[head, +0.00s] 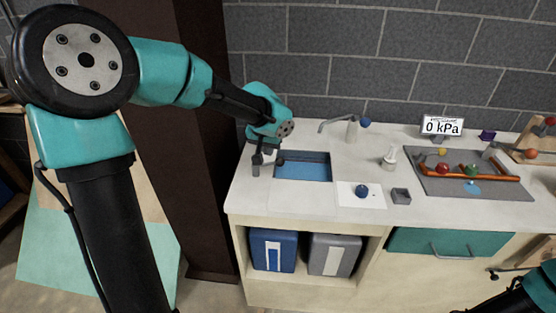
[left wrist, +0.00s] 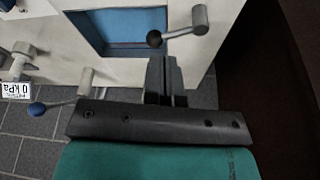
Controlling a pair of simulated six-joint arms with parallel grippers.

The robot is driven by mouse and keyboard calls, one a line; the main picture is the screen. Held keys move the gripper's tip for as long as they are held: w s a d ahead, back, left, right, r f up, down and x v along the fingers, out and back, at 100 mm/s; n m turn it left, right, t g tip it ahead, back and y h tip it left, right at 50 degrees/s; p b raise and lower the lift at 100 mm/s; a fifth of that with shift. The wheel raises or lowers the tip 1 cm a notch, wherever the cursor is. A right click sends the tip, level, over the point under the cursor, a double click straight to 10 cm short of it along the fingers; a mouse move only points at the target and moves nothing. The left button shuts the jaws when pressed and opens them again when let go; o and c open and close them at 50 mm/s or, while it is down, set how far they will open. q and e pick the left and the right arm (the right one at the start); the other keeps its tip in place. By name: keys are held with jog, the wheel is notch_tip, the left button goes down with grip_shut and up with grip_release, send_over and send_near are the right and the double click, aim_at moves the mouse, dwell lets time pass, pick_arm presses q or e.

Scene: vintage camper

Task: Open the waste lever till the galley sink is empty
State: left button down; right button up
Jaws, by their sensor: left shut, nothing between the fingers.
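The galley sink (head: 302,157) is a rectangular basin in the white counter, with blue water (head: 305,171) in it. In the left wrist view the sink edge (left wrist: 98,42) and water (left wrist: 135,22) show at the top. A grey lever with a black ball knob (left wrist: 154,39) and a round grey post (left wrist: 200,18) stands beside the sink. My left gripper (head: 264,163) is at the sink's left end, shut and empty. In the left wrist view its fingertips (left wrist: 161,62) are just short of the knob; I cannot tell if they touch. My right gripper is out of view.
A tap with a blue knob (head: 365,121) stands behind the sink. Blue (head: 272,236) and grey tanks (head: 334,240) stand below.

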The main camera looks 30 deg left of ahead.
aim_at(277, 161)
pick_arm(q)
jog(key=x, duration=1)
jog(key=shift+f, duration=0.2)
jog(key=shift+w+a+f, duration=0.1)
jog(key=shift+w+a, duration=0.05)
jog(key=shift+w, duration=0.8)
jog(key=shift+w+a+f, duration=0.15)
jog(key=shift+w+a, duration=0.05)
jog(key=shift+w, duration=0.8)
jog(key=shift+d, duration=0.1)
